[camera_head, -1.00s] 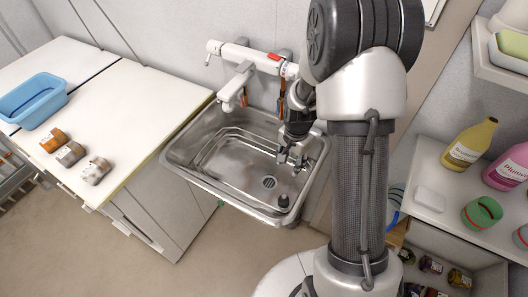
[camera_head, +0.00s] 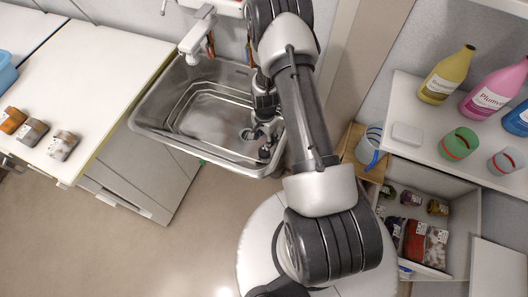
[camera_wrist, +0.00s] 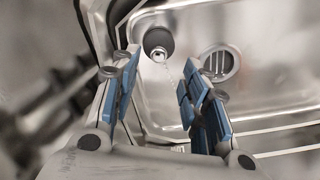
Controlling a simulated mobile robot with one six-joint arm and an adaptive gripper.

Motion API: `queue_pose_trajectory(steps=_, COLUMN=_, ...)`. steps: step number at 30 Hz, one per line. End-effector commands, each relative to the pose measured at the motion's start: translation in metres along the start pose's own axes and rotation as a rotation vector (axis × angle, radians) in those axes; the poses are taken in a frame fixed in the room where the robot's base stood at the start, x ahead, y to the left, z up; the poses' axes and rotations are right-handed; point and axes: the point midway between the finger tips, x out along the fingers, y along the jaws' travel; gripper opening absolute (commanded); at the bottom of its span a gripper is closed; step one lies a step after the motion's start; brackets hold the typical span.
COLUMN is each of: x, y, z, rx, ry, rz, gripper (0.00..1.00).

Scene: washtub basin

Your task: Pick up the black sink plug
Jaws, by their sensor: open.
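The black sink plug (camera_wrist: 158,42) sits in the steel sink in the wrist view, with a metal ring and a chain on it. It also shows small in the head view (camera_head: 264,153), near the sink's front right corner. My gripper (camera_wrist: 160,66) is open, and the plug appears between and beyond its two blue-padded fingers, with nothing held. In the head view my gripper (camera_head: 266,134) is down inside the basin, close above the plug. I cannot tell whether the fingers touch it.
The sink (camera_head: 160,134) has raised walls around my gripper. A round drain (camera_wrist: 218,63) lies right of the plug in the wrist view. A white faucet (camera_head: 198,38) hangs over the basin. Jars (camera_head: 62,146) stand on the left counter; bottles (camera_head: 447,75) stand on the right shelf.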

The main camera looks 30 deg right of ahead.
Motion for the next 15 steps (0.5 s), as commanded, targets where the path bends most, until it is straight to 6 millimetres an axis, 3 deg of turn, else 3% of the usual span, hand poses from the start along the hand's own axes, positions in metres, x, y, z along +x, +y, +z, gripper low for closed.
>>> queue_pose_trajectory(steps=8, x=0.017, y=0.001, z=0.002, rx=-0.001, ry=0.000, rz=0.000, gripper=0.41)
queue_pose_trajectory(steps=15, x=0.053, y=0.004, z=0.008, rx=0.000, ry=-0.001, rz=0.001, gripper=0.41)
